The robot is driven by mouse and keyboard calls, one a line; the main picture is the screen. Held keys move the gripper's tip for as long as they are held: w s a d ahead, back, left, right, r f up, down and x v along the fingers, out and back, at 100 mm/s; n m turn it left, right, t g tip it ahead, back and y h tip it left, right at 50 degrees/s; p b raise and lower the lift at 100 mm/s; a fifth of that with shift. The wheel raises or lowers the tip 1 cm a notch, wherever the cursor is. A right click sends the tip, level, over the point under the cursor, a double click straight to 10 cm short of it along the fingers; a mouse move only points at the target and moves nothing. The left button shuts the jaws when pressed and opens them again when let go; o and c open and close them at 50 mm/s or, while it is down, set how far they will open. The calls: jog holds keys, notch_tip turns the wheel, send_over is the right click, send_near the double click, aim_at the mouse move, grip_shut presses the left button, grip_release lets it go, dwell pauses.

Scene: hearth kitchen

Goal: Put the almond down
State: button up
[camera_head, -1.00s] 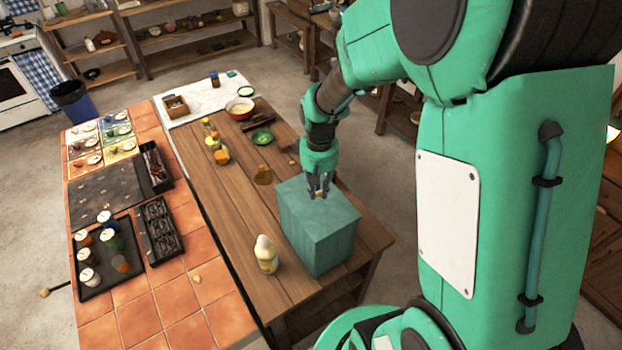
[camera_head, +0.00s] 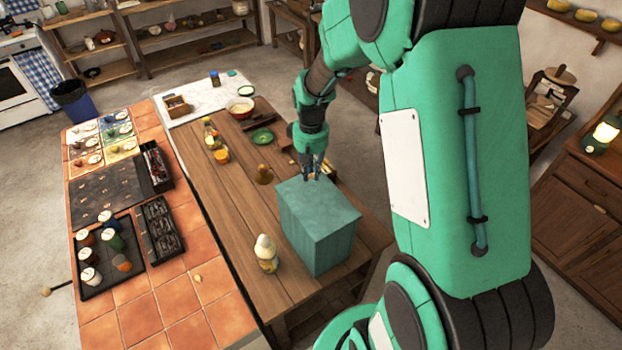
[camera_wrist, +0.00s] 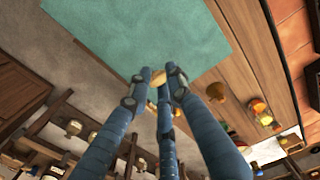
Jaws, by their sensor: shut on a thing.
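My gripper (camera_head: 313,174) is by the far edge of the top of a teal box (camera_head: 318,215) on the wooden table. In the wrist view its blue fingers are closed around a small tan almond (camera_wrist: 160,79), which is partly hidden by the fingertips. The teal box fills the top of that view (camera_wrist: 140,35), and the fingertips lie near its edge. I cannot tell whether the almond touches the box.
A cream-capped bottle (camera_head: 266,253) stands left of the box. The tiled counter (camera_head: 145,318) holds black trays with jars. The wooden table (camera_head: 225,210) has bare room left of the box.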

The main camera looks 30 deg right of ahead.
aim_at(311, 175)
jog(key=shift+f, duration=1.75)
jog(key=shift+f, duration=0.15)
jog(key=o, duration=0.7)
notch_tip(311, 175, up, 12)
jog(key=shift+r, duration=0.15)
